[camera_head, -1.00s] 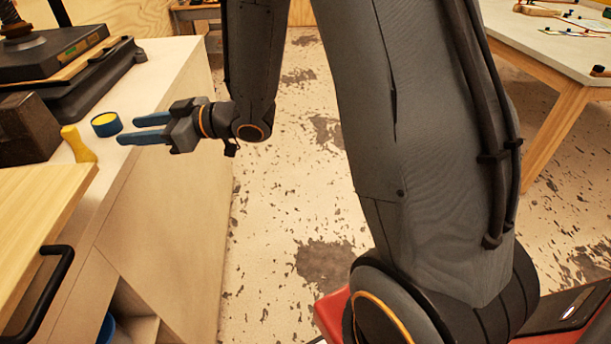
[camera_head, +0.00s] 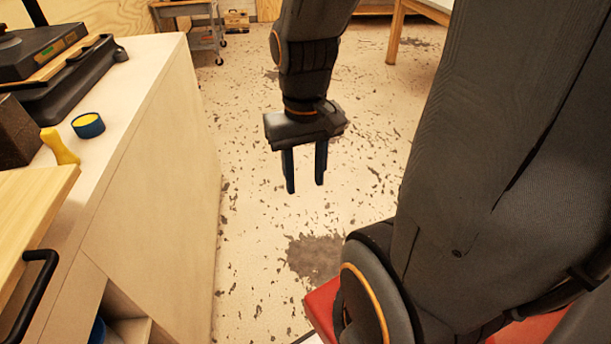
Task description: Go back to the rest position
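My gripper (camera_head: 305,189) hangs over the open floor to the right of the white workbench (camera_head: 165,120). Its two blue fingers point down, with a gap between them and nothing in it.
A dark machine (camera_head: 60,65) and a dark block (camera_head: 18,132) sit on the bench. A wooden board with a black handle (camera_head: 35,205) is at the near left. A cart (camera_head: 190,25) and a table leg (camera_head: 396,32) stand far back. The stained floor between is clear.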

